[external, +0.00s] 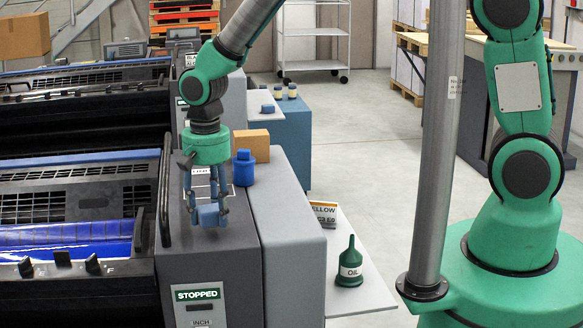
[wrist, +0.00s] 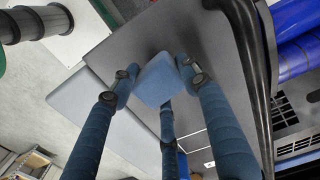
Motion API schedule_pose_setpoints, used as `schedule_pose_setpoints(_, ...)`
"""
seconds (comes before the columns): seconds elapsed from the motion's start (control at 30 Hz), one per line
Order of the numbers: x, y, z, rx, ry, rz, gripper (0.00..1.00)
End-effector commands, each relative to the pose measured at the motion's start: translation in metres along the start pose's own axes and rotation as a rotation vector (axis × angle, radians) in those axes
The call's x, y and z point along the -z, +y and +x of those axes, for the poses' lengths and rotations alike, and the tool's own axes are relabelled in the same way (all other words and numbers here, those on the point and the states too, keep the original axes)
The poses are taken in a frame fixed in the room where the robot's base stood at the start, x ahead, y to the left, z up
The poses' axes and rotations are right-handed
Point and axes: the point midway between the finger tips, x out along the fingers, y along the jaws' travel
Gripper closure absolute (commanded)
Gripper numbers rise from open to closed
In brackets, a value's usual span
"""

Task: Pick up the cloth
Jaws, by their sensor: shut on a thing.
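The cloth (external: 209,215) is a small light-blue folded piece. My gripper (external: 208,208) points down over the grey top of the press unit (external: 222,247), and its blue fingers are shut on the cloth. In the wrist view the cloth (wrist: 158,80) sits between the fingertips of my gripper (wrist: 158,82), with the grey top behind it. I cannot tell whether its underside touches that top or hangs just above it. Part of the cloth is hidden by the fingers.
A blue lidded container (external: 244,170) and a cardboard box (external: 252,145) stand behind my gripper. A dark rail (external: 165,190) rises at the left.

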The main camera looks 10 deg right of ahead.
Motion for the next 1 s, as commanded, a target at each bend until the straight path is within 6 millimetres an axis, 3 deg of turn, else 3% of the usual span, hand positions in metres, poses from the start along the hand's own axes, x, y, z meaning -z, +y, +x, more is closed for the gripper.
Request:
schedule_pose_setpoints(0.1, -0.001, 0.001, -0.017, 0.002, 0.002, 0.000, 0.72)
schedule_pose_setpoints(1.0, -0.105, 0.098, -0.028, 0.001, 0.001, 0.000, 0.72)
